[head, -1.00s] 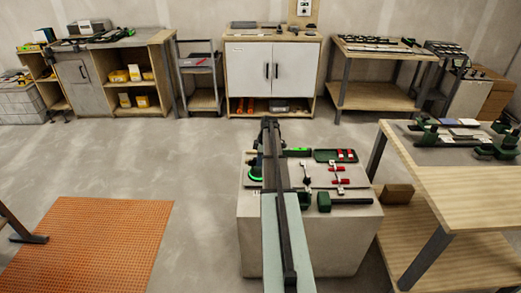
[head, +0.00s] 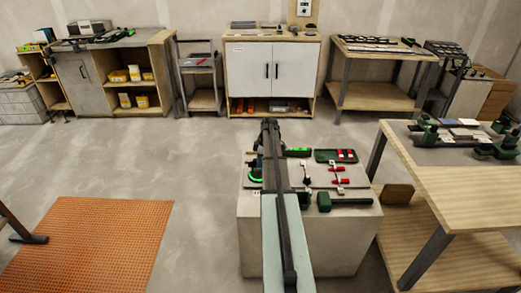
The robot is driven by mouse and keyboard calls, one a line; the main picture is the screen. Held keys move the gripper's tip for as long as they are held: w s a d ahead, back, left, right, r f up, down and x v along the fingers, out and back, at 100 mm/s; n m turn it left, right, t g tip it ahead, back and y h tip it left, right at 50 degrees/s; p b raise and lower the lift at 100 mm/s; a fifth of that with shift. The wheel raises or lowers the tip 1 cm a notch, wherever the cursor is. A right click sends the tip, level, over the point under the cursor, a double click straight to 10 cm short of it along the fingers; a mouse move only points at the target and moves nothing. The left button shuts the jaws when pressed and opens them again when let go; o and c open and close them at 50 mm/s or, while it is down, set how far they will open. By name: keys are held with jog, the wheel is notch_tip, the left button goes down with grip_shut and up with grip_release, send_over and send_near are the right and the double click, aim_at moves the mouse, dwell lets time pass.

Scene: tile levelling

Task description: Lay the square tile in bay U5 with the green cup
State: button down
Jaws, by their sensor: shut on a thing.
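The green cup (head: 255,178) shows as a bright green ring with a dark middle, low over the left side of the pale block (head: 310,235). My gripper (head: 256,165) is at the cup, just left of my arm, which covers most of it. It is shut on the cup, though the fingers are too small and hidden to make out. Grey slab surface (head: 321,177) lies on the block top, right of my arm. I cannot tell which part is the square tile or bay U5, nor whether the cup touches a tile.
A green mallet (head: 343,201), red-and-white clamps (head: 340,181) and a dark green tray (head: 336,156) lie on the block. A green-lit bar (head: 297,152) lies at its back. A wooden bench (head: 450,190) with tools stands close on the right.

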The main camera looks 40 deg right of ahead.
jog(key=shift+c, duration=2)
grip_release()
jog(key=shift+r, duration=0.1)
jog(key=shift+r, duration=4.4)
